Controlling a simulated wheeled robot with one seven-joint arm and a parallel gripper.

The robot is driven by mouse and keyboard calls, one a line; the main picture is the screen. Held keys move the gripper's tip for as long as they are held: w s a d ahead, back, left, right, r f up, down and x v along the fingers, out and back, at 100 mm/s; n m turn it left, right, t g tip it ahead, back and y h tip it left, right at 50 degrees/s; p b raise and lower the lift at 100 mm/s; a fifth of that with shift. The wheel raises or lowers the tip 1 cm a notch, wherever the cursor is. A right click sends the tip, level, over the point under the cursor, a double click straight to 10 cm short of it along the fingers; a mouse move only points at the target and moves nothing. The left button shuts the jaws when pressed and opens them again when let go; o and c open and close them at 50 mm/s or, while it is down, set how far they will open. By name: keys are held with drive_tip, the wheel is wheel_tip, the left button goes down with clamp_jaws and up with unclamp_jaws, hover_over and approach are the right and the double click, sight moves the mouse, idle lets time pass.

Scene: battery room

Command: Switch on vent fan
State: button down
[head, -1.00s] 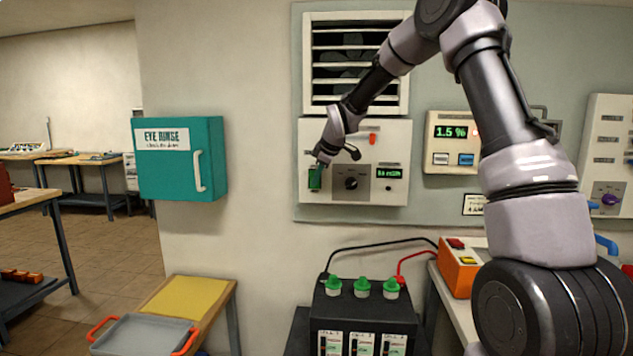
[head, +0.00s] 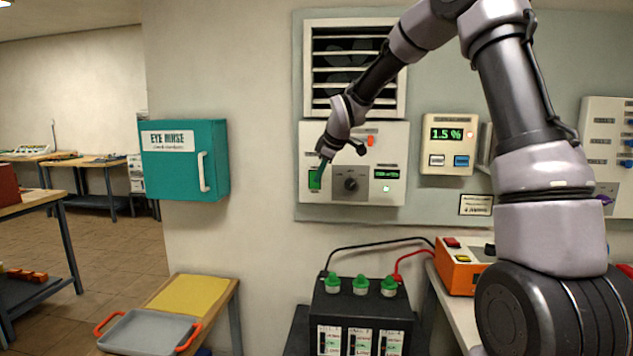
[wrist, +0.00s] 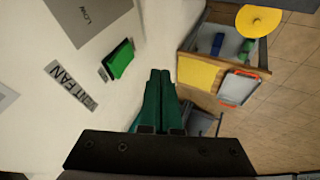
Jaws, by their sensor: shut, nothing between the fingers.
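The vent fan panel (head: 345,135) is a pale box on the wall under the louvred vent (head: 355,67). Its green rocker switch (head: 314,180) sits at the lower left and looks bright; it also shows in the wrist view (wrist: 119,59), left of my fingers. My gripper (head: 322,168) is shut and empty, close to the switch. In the wrist view its green fingers (wrist: 160,75) lie together, with a gap to the switch.
A black knob (head: 351,184) and a red part (head: 370,141) are on the same panel. A meter (head: 449,160) to the right reads 1.5 %. A teal eye rinse box (head: 185,160) hangs left. A black battery (head: 360,310) with green caps stands below.

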drive_tip(key=v, duration=0.3)
drive_tip(key=s+v, duration=0.1)
drive_tip(key=v, duration=0.1)
drive_tip(key=shift+f, duration=0.3)
